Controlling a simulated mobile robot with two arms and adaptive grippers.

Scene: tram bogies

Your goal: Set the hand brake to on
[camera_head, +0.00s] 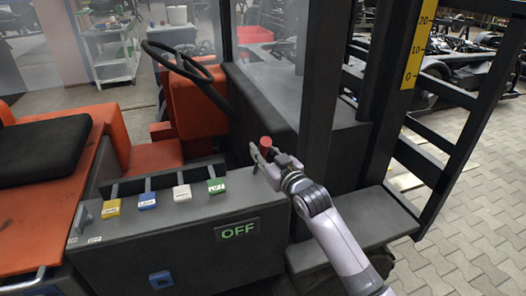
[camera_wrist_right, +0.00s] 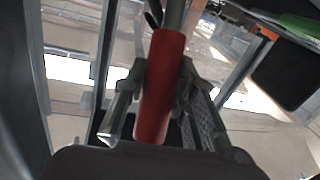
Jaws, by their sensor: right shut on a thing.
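The hand brake lever shows as a red grip (camera_head: 265,142) beside the dark mast post of the forklift, behind the right end of the control panel. My right gripper (camera_head: 266,157) is around the lever and shut on it. In the right wrist view the red grip (camera_wrist_right: 161,85) stands between the two fingers of my right gripper (camera_wrist_right: 158,105), with a grey rod above it. The lever's base is hidden. A display (camera_head: 237,230) on the panel front reads OFF in green. My left gripper is not in view.
The control panel has yellow (camera_head: 111,208), blue (camera_head: 147,201), white (camera_head: 182,192) and green (camera_head: 216,186) labelled levers. The steering wheel (camera_head: 190,68) and orange seat body stand left. The mast post (camera_head: 318,110) is close to my right gripper. Paved floor (camera_head: 470,240) is clear at right.

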